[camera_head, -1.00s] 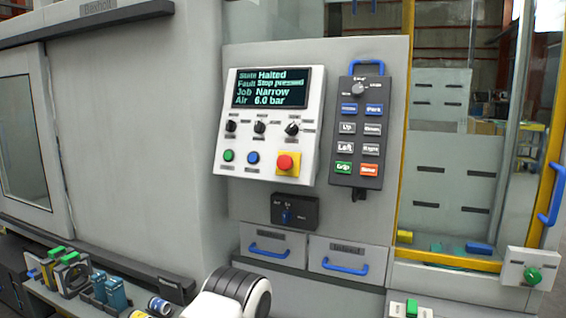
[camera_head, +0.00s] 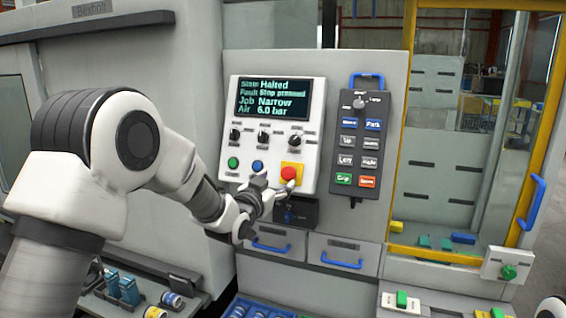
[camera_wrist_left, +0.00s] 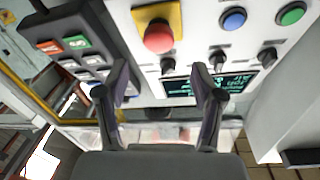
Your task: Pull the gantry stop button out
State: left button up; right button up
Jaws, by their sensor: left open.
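The gantry stop button (camera_head: 289,173) is a red mushroom head on a yellow square plate, at the lower right of the white control panel (camera_head: 265,188). It also shows at the upper middle of the left wrist view (camera_wrist_left: 159,36). The panel's screen (camera_head: 273,99) reads "Halted" and "Stop pressed". My left gripper (camera_head: 284,188) is just below and left of the button in the head view. In the left wrist view its two fingers (camera_wrist_left: 164,84) are apart with nothing between them. Whether a finger touches the button cannot be told. My right gripper is not in view.
A dark pendant (camera_head: 357,145) with several buttons hangs right of the panel. Green and blue buttons (camera_head: 257,166) and several knobs share the panel. A dark switch box (camera_head: 297,211) and drawers with blue handles (camera_head: 343,263) sit below. A yellow-framed window stands right.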

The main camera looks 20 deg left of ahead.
aim_at(287, 175)
pick_arm(q)
jog(key=w+p, duration=0.1)
jog(key=w, duration=0.1)
jog(key=w+p, duration=0.1)
jog(key=w, duration=0.2)
jog(key=w+p, duration=0.1)
jog(key=w, duration=0.2)
jog(key=shift+d+f, duration=0.35)
jog(key=shift+d, duration=0.05)
jog(key=shift+s, duration=0.1)
grip_shut()
